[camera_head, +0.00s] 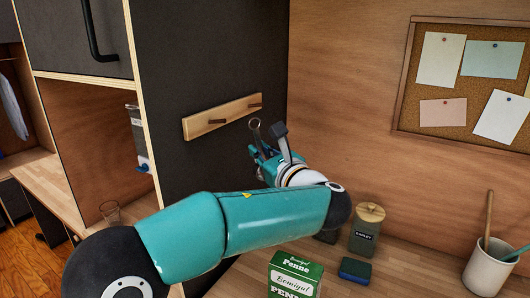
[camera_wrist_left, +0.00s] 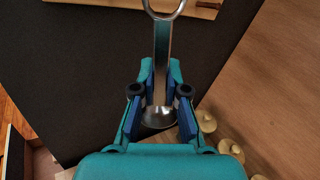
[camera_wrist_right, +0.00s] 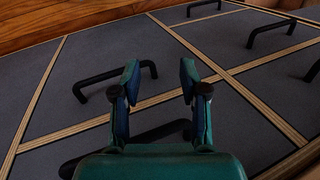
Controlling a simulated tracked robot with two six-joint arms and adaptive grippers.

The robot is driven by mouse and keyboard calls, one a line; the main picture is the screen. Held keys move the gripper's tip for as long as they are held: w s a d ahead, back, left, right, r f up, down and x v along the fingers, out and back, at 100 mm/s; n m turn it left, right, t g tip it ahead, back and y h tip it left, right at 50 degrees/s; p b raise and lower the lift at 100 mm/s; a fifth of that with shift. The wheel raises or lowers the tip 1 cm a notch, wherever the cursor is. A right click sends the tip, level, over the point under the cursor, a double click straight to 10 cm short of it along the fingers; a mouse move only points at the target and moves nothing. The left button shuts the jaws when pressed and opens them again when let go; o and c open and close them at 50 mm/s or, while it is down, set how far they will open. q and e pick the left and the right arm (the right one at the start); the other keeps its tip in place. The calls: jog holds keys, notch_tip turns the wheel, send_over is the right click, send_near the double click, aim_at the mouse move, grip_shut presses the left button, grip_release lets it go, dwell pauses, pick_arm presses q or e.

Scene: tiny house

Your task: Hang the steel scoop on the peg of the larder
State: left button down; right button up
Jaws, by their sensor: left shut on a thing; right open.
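The steel scoop (camera_wrist_left: 161,55) is held between the fingers of my left gripper (camera_wrist_left: 160,95), its handle pointing up with a ring at the end. In the head view the left gripper (camera_head: 266,155) is in front of the dark larder side panel (camera_head: 190,165). The scoop's ring (camera_head: 254,124) shows just below the right-hand peg (camera_head: 255,106) of the wooden peg rail (camera_head: 235,109). I cannot tell the gap in depth between ring and peg. A second peg (camera_head: 217,121) is bare. My right gripper (camera_wrist_right: 160,80) is open and empty above dark cabinet fronts.
On the counter below stand a green penne box (camera_head: 296,272), a barley jar (camera_head: 366,230) and a blue box (camera_head: 356,270). A utensil crock (camera_head: 488,268) is at the right. A cork board (camera_head: 470,75) hangs on the wooden wall. The panel around the rail is clear.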

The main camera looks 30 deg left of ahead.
pick_arm(q)
jog(key=a, duration=0.3)
jog(key=a+f+b, duration=0.1)
jog(key=a, duration=0.2)
jog(key=a+b, duration=0.1)
jog(key=a, duration=0.2)
jog(key=shift+w+a+f, duration=0.25)
jog(key=shift+w+a, duration=0.05)
jog(key=shift+a, duration=0.1)
jog(key=shift+a+f, duration=0.1)
jog(key=shift+f, duration=0.05)
dwell(0.4)
jog(key=shift+f, duration=0.1)
dwell(0.5)
jog(key=c, duration=1.1)
grip_release()
jog(key=shift+w, duration=0.1)
